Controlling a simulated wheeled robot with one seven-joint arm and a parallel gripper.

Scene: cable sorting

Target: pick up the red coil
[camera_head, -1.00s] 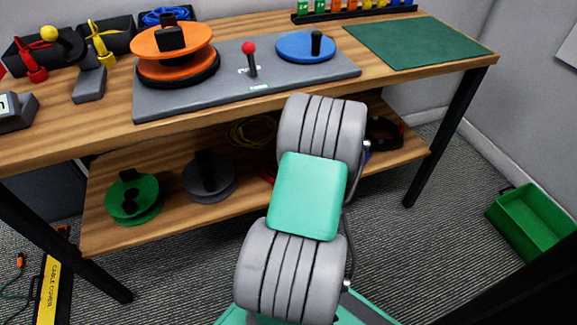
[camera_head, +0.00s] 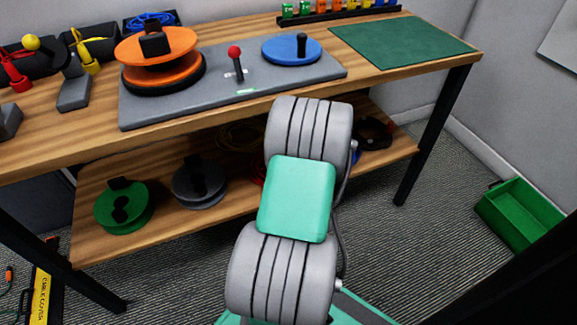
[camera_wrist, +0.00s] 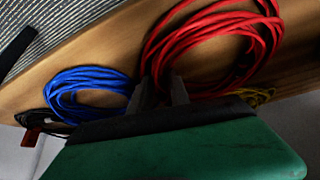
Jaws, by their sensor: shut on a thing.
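The red coil (camera_wrist: 222,45) is a loop of red cable, large in the upper right of the wrist view. In the head view only a sliver of it (camera_head: 258,170) shows beside my arm, at the lower shelf. My gripper (camera_wrist: 161,92) is at the near left edge of the coil. Its two fingers are shut on red strands there. My arm hides the gripper in the head view. I cannot tell whether the coil is clear of the shelf.
A blue coil (camera_wrist: 85,92) lies left of the gripper on the wooden lower shelf (camera_head: 85,245), a yellow coil (camera_wrist: 262,97) to its right. Green (camera_head: 122,207) and grey (camera_head: 200,182) spools stand on the shelf. The tabletop (camera_head: 60,145) overhangs it. A green bin (camera_head: 522,212) is on the floor.

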